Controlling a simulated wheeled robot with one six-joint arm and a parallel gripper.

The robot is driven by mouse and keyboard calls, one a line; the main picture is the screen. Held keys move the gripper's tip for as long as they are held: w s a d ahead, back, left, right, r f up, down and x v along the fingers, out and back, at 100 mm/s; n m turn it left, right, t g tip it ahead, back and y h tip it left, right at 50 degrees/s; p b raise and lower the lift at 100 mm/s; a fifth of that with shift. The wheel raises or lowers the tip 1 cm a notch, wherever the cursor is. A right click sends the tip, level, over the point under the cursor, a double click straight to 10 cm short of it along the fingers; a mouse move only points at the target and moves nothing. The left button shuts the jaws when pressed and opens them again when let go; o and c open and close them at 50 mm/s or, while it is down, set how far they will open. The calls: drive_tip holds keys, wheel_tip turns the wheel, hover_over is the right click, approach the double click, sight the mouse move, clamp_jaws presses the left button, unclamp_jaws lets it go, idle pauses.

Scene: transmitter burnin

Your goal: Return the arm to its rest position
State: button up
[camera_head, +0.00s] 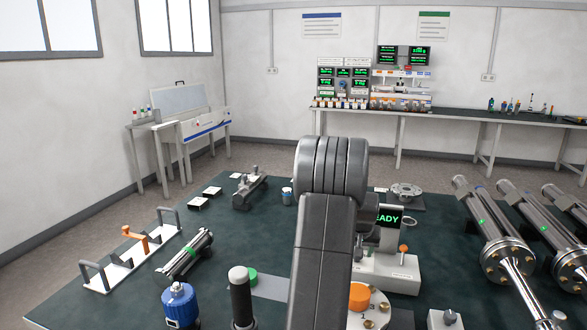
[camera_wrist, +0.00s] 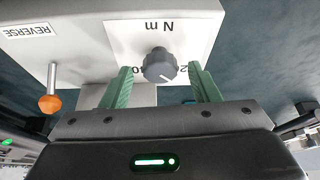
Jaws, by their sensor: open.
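My arm rises through the middle of the head view, and its links hide part of the table behind them. Behind the fingers is a grey knob (camera_wrist: 159,65) on a white panel marked "N m". The knob appears between the fingertips in the picture; whether they touch it I cannot tell. The white device (camera_head: 392,272) with a screen reading "EADY" and an orange-tipped lever (camera_head: 403,249) stands right of my arm. The lever also shows in the wrist view (camera_wrist: 50,103).
Large metal tubes (camera_head: 490,230) lie at the right. A bench (camera_head: 450,117) with instruments stands behind.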

drive_tip(key=shift+w+a+f+m+g+h+b, duration=0.15)
drive_tip(key=shift+m+h+b, duration=0.3)
drive_tip(key=shift+m, duration=0.6)
drive_tip(key=shift+s+r+m+g+h+b, duration=0.1)
drive_tip(key=shift+m+g+h+b, duration=0.35)
drive_tip(key=shift+m, duration=0.6)
drive_tip(key=shift+w+a+m+h+b, duration=0.1)
drive_tip(key=shift+m+h+b, duration=0.4)
drive_tip(key=shift+m, duration=1)
